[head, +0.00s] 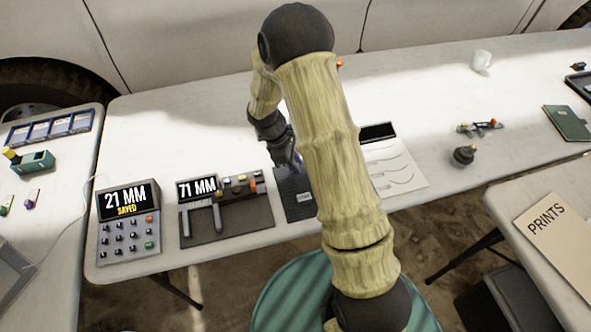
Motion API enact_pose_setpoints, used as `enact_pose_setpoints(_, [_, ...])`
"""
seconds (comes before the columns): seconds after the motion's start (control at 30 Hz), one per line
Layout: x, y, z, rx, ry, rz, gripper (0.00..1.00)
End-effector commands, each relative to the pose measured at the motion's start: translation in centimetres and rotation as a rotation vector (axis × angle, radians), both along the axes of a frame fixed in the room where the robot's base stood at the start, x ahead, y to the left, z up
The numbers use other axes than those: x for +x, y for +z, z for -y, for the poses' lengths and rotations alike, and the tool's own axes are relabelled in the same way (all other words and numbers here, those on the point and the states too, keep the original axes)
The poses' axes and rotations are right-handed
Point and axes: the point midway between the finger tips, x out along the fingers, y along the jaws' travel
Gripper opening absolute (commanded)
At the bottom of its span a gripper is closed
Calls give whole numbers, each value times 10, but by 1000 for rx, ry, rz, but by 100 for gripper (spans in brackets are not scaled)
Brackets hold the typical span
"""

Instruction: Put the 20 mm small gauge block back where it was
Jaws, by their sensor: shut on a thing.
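My gripper (291,159) is low over the dark grey case or mat (296,206) left of my arm. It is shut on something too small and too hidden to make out. No 20 mm small gauge block can be told apart in this view. My arm covers the right part of the dark case. Left of it, a measuring station (227,216) has a display reading 71 MM, a caliper-like tool and several small coloured pieces along its back.
A keypad box (128,228) reads 21 MM SAVED. Right of my arm lie a white sheet with curved outlines (402,172), a dark round knob-like object (464,155) and a white mug (481,60). A side table (60,190) holds a green box (37,162). The table's back left is clear.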

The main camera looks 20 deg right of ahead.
Motion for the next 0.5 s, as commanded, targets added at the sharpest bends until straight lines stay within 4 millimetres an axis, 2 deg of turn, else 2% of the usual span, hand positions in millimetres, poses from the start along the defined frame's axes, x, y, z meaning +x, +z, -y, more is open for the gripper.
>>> enact_pose_setpoints(0.13, [0,-3,0,-1,0,-1,0])
enact_pose_setpoints(0.37, [-1,-33,1,-1,0,-3,0])
enact_pose_setpoints(0.5, [0,-38,0,0,-1,0,0])
